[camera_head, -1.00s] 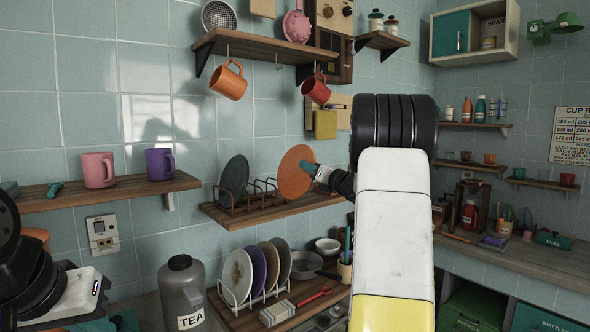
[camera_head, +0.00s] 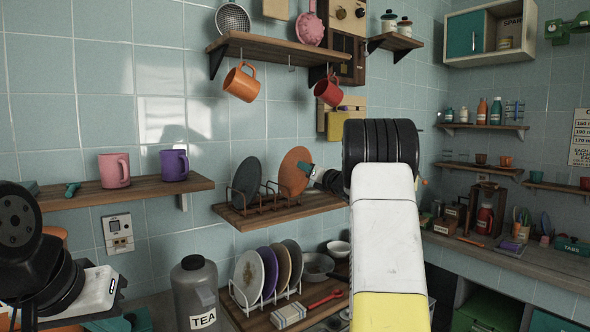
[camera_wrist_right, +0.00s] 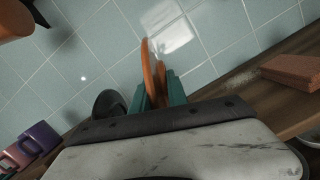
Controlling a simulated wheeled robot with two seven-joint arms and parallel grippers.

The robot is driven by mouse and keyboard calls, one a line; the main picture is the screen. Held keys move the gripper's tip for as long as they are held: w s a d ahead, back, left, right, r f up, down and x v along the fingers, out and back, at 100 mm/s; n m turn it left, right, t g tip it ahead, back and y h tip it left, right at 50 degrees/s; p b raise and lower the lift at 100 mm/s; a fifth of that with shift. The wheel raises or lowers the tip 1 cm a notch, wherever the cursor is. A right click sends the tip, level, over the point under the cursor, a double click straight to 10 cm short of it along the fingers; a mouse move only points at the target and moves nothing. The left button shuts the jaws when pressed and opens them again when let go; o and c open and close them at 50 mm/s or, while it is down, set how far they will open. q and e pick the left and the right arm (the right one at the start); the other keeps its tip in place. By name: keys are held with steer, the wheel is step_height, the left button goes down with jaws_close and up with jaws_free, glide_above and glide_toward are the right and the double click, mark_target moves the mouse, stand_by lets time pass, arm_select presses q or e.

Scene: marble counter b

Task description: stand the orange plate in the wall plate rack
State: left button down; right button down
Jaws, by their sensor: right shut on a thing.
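The orange plate (camera_head: 294,172) is upright at the right end of the brown wire wall plate rack (camera_head: 262,202), which stands on a wooden wall shelf. Its lower edge overlaps the rack's right end; whether it rests in a slot I cannot tell. My right gripper (camera_head: 308,168) is shut on the plate's right edge. In the right wrist view the plate (camera_wrist_right: 147,72) shows nearly edge-on between the teal fingers (camera_wrist_right: 158,92). A dark plate (camera_head: 246,180) stands in the rack's left part. My left gripper (camera_head: 122,321) is low at the left, partly cut off, its jaw opening unclear.
An orange mug (camera_head: 241,82) and a red mug (camera_head: 328,90) hang above the rack. Below, a white rack holds several plates (camera_head: 250,277), beside a grey TEA canister (camera_head: 195,285). Pink (camera_head: 114,170) and purple (camera_head: 174,165) mugs stand on the left shelf.

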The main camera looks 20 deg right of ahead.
mark_target(296, 167)
steer(key=shift+w+a+f, duration=0.1)
steer(key=shift+w+a, duration=0.3)
steer(key=shift+w, duration=0.45)
steer(key=shift+w+a+f, duration=0.1)
steer(key=shift+w+a, duration=0.35)
steer(key=shift+w, duration=0.45)
steer(key=shift+w+a+f, duration=0.1)
steer(key=shift+w+a, duration=0.3)
steer(key=shift+w, duration=0.45)
steer(key=c, duration=1.2)
jaws_free()
steer(key=shift+d, duration=0.1)
steer(key=shift+s+d, duration=0.15)
steer(key=shift+s, duration=0.05)
steer(key=v, duration=0.7)
steer(key=shift+s, duration=0.15)
